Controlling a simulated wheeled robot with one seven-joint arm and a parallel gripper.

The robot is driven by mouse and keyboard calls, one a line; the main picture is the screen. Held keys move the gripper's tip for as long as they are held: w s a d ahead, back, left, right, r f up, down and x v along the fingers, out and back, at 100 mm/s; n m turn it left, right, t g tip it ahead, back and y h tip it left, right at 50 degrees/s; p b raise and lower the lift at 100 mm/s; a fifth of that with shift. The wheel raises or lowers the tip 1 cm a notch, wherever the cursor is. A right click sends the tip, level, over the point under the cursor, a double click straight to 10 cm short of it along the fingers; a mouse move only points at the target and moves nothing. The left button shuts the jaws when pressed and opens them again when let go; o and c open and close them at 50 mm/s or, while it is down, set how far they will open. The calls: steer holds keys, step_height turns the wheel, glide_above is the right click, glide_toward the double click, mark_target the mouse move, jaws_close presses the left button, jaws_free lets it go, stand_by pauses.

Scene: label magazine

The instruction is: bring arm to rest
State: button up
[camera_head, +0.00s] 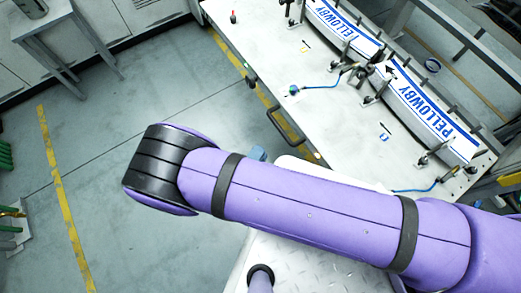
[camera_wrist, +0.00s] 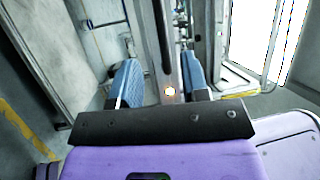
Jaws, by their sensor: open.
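My purple arm stretches across the head view from the right edge to a black-banded joint at left, over the floor and my own base. My gripper (camera_wrist: 160,82) shows in the wrist view with two blue-padded fingers spread apart. Nothing is between the fingers. The white workbench (camera_head: 262,45) stands behind the arm, apart from the black-banded joint. On it lie label stacks printed PELLOWBY (camera_head: 425,110), held between upright posts.
A small grey table (camera_head: 40,22) stands at the top left. Yellow lines (camera_head: 62,190) mark the floor. A dark handle (camera_head: 287,128) sticks out from the bench's front edge. Blue cables (camera_head: 322,87) lie on the bench. The floor at left is largely clear.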

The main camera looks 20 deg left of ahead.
stand_by(0.4)
steer(key=w+r+m+g+h, duration=0.4)
steer(key=w+r+m+h, duration=0.3)
steer(key=r, duration=0.4)
steer(key=w+d+r+m+g, duration=0.4)
steer(key=d+r+m, duration=0.25)
steer(key=r, duration=0.25)
steer(key=w+d+r+m+g+y, duration=0.1)
steer(key=w+d+r+m+g, duration=0.35)
steer(key=r+m, duration=0.3)
steer(key=w+d+r+m+g, duration=0.45)
steer(key=d+r+m, duration=0.25)
steer(key=r, duration=0.3)
steer(key=s+d+r+m+g+y, duration=0.1)
steer(key=s+d+r+m+y, duration=0.15)
steer(key=d+r+m, duration=0.45)
steer(key=s+d+r+m+g+y, duration=0.1)
steer(key=s+d+r+m+y, duration=0.1)
steer(key=d+r+m+y, duration=0.45)
steer(key=s+d+r+m+t+y, duration=0.1)
steer(key=s+d+r+m+t, duration=0.4)
steer(key=s+d+m, duration=0.5)
steer(key=shift+s+d+r+m, duration=0.35)
steer(key=shift+s+d+r, duration=0.2)
steer(key=shift+s+r, duration=0.4)
